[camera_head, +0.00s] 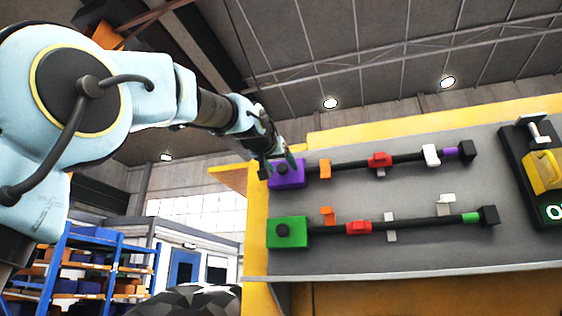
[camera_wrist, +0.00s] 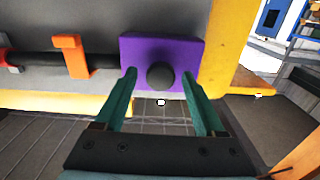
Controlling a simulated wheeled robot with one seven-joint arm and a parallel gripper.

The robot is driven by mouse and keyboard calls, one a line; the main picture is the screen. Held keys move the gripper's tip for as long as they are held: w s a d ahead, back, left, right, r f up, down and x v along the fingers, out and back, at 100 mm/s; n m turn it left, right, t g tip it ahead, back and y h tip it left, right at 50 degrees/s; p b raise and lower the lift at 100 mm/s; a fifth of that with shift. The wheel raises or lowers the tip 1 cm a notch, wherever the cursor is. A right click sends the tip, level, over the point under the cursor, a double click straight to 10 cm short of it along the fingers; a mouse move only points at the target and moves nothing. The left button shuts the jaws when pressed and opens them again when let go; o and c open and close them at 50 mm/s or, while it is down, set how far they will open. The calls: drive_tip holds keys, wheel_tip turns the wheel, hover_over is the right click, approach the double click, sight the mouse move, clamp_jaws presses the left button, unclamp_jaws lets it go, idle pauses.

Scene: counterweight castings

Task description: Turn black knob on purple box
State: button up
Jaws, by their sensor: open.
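The purple box (camera_head: 290,176) is mounted at the upper left of the grey panel, and it also shows in the wrist view (camera_wrist: 190,48). Its round black knob (camera_wrist: 160,75) sits near the middle of the box's front in the wrist view. My gripper (camera_head: 278,168) is at the purple box in the head view and partly covers it. In the wrist view my gripper (camera_wrist: 159,74) has its two green fingers apart, one on either side of the knob. I cannot tell whether either finger touches it.
A green box (camera_head: 287,231) with a black knob is below the purple one. Dark rods with coloured clips run right from both boxes across the grey panel (camera_head: 420,195). A yellow frame (camera_head: 256,225) edges the panel. A blue shelf (camera_head: 85,260) stands at the left.

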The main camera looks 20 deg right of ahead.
drive_tip(key=shift+c, duration=0.4)
clamp_jaws()
